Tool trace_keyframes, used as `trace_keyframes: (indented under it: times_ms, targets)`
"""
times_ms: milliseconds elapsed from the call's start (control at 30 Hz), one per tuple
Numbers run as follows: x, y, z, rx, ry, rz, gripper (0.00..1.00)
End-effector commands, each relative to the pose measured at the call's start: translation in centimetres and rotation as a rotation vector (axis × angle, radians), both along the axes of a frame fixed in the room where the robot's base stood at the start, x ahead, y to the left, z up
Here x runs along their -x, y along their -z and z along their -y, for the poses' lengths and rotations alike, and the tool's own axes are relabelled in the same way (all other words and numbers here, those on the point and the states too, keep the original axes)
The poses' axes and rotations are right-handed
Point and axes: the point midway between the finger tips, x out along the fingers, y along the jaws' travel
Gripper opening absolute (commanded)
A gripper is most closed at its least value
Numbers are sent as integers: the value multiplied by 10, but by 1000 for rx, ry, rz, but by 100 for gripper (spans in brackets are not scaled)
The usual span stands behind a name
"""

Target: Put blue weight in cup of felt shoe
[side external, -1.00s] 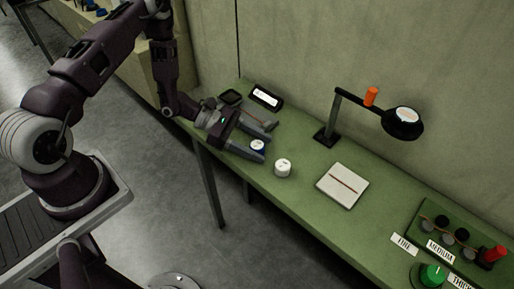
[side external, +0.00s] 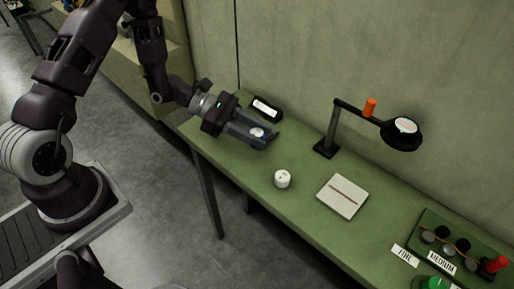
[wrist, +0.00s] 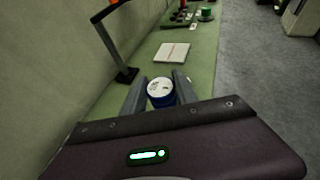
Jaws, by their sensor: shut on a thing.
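My gripper (side external: 268,137) is shut on the blue weight (side external: 257,132), a short cylinder with a white top. It holds the weight above the far-left end of the green bench. In the wrist view the blue weight (wrist: 161,97) sits upright between the two fingers (wrist: 157,86). A black stand carries an arm with a round black head (side external: 401,137) to the right, apart from my gripper. A white disc with an orange mark lies on top of this head. A white square pad (side external: 342,196) with a brown line lies below it. I cannot tell for certain which part is the felt shoe.
A white weight (side external: 282,180) stands on the bench (side external: 312,231) near its front edge. An orange knob (side external: 370,108) rises from the stand's arm. A black box (side external: 265,107) stands by the wall. A green rack (side external: 470,244) with several weights and labels is at the right.

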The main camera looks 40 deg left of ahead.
Motion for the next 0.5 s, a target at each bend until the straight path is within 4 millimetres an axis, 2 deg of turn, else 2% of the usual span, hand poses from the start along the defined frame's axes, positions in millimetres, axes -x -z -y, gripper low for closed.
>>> trace_keyframes:
  times_ms: [67,167,267,400,500]
  targets:
    - [-3,-11,-4,-1,-8,4,0]
    - [-15,-19,-20,0,-48,3,0]
    - [-36,-25,-54,0,-120,6,0]
    - [-63,-35,-113,0,-239,5,0]
    - [-76,-44,-154,0,-318,4,0]
